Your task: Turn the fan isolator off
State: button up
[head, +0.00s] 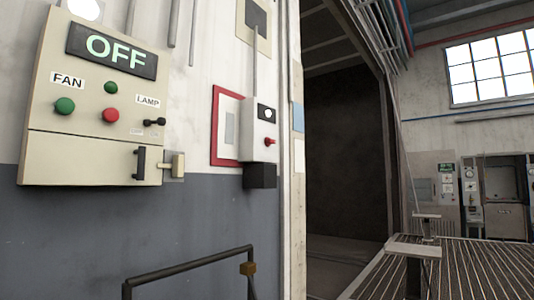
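A cream control box (85,150) hangs on the wall at the left. Its dark display (112,50) reads OFF. Under the FAN label (67,81) is a green button (65,105). A second green button (110,87) and a red button (110,115) sit to its right. A small black toggle (154,122) is below the LAMP label (148,100). A black handle (139,163) stands upright on the lower panel, beside a brass-coloured latch (172,165). No part carries a readable isolator label. My gripper is not in view.
A white box (260,140) with a red knob (270,141) is on the wall by a red frame (216,130). A dark rail (190,268) stands low in front. A large dark doorway (345,150) and slatted decking (460,270) are at right.

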aim_at(268, 141)
jog(key=i+l, duration=1.55)
jog(key=i, duration=0.2)
jog(key=j+u, duration=0.05)
